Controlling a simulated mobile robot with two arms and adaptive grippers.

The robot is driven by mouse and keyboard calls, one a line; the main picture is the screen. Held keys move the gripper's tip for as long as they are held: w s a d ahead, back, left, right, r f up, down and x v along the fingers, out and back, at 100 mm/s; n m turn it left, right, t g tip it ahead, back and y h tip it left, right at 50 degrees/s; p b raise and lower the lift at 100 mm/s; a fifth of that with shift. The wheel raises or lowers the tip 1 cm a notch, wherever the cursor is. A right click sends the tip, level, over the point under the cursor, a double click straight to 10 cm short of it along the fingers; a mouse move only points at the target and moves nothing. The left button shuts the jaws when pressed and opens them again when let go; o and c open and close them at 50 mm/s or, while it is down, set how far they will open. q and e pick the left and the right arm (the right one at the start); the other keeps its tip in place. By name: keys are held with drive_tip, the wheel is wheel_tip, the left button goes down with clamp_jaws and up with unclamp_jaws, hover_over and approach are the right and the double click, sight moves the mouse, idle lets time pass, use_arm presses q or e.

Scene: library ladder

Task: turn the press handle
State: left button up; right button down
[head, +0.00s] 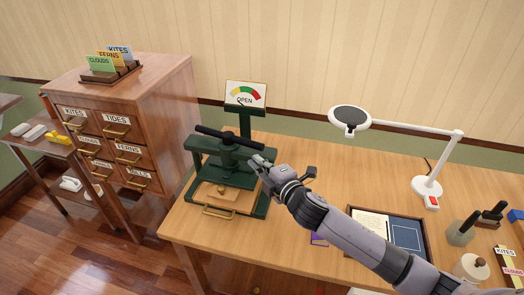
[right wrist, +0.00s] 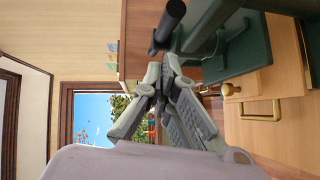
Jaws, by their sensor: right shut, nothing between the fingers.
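The press (head: 212,165) is a dark green frame on the wooden table. Its handle (head: 222,136) is a black bar across the top, sloping down to the right. In the right wrist view the handle (right wrist: 171,24) shows as a black rod just beyond my fingertips. A dial sign (head: 245,95) behind the press reads OPEN. My right gripper (head: 256,162) is shut and empty, beside the press near the right end of the handle; its fingertips also show in the right wrist view (right wrist: 167,66). A gap to the handle is hard to judge. My left gripper is not in view.
A wooden board with a knob (head: 222,189) lies in the press. A framed tray (head: 408,233), a white lamp (head: 428,188) and a jar (head: 460,233) stand right on the table (head: 330,160). A drawer cabinet (head: 165,95) stands left.

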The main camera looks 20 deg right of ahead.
sight(264, 145)
drive_tip(key=shift+w+d+f+p, duration=0.15)
drive_tip(key=shift+w+d, duration=0.2)
drive_tip(key=shift+w, duration=0.3)
drive_tip(key=shift+w+d+f+p, duration=0.2)
drive_tip(key=shift+w+d, duration=0.1)
drive_tip(key=shift+w, duration=0.3)
drive_tip(key=shift+w+d+f+p, duration=0.15)
drive_tip(key=shift+w+d, duration=0.2)
drive_tip(key=shift+w, duration=0.3)
drive_tip(key=shift+w+d, duration=0.45)
drive_tip(key=shift+d, duration=0.25)
drive_tip(key=shift+w+d, duration=0.4)
drive_tip(key=shift+d, duration=0.25)
